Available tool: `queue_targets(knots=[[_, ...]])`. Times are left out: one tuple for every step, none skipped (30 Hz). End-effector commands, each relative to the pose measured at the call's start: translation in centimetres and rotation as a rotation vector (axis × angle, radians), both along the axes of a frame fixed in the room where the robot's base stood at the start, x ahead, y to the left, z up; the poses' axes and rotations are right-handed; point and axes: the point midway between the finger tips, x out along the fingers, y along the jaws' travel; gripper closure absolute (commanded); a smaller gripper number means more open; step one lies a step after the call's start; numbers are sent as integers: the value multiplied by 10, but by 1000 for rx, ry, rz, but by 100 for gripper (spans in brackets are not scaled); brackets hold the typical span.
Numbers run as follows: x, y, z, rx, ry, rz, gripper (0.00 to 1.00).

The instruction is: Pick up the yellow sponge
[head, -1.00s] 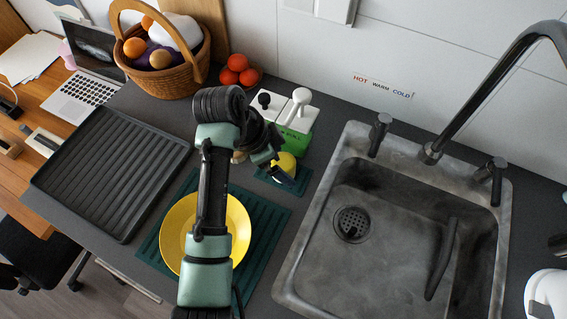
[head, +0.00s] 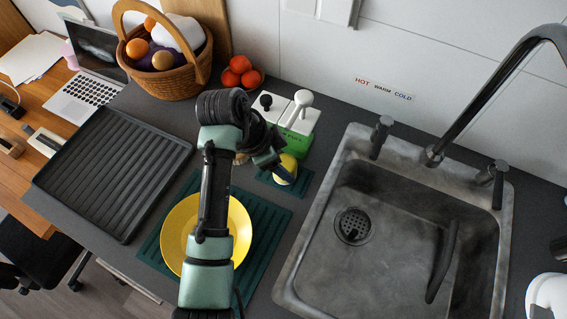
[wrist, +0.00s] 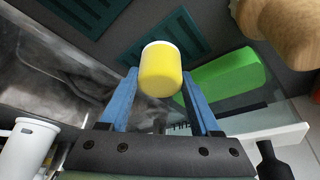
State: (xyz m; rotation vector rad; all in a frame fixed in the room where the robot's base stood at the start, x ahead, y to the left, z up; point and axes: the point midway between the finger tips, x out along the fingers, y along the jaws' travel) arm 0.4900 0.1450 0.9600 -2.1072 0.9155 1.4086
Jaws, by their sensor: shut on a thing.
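The yellow sponge (wrist: 162,72) sits between the two blue fingers of my gripper (wrist: 160,80) in the wrist view. It is rounded, with a pale layer along its far edge. The gripper is shut on it, a finger at each side. In the head view the sponge (head: 289,166) shows partly behind the gripper (head: 284,174), over the small teal mat (head: 306,178) left of the sink. I cannot tell whether it touches the mat.
A green and white dispenser stand (head: 300,125) is close behind the sponge. The sink (head: 335,160) with its tall faucet (head: 490,85) is to the right. A yellow plate (head: 180,232), black drying tray (head: 110,170), fruit basket (head: 170,75) and red fruit bowl (head: 240,75) are to the left.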

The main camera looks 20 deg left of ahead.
Motion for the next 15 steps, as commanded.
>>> queue_targets(knots=[[0,0,1,0,-1,0,89],[0,0,1,0,-1,0,89],[-1,0,2,0,-1,0,89],[-1,0,3,0,-1,0,89],[-2,0,4,0,-2,-1,89],[-3,0,7,0,-3,0,89],[-3,0,10,2,-3,-1,89],[-3,0,15,2,-4,-2,89],[-3,1,21,2,-5,0,89],[-3,1,25,2,-5,0,89],[-3,0,31,2,-5,-1,89],[-3,0,37,2,-5,-2,89],[-2,0,42,2,-5,-1,89],[-3,0,48,3,-4,-1,89],[-2,1,56,3,-7,-1,89]])
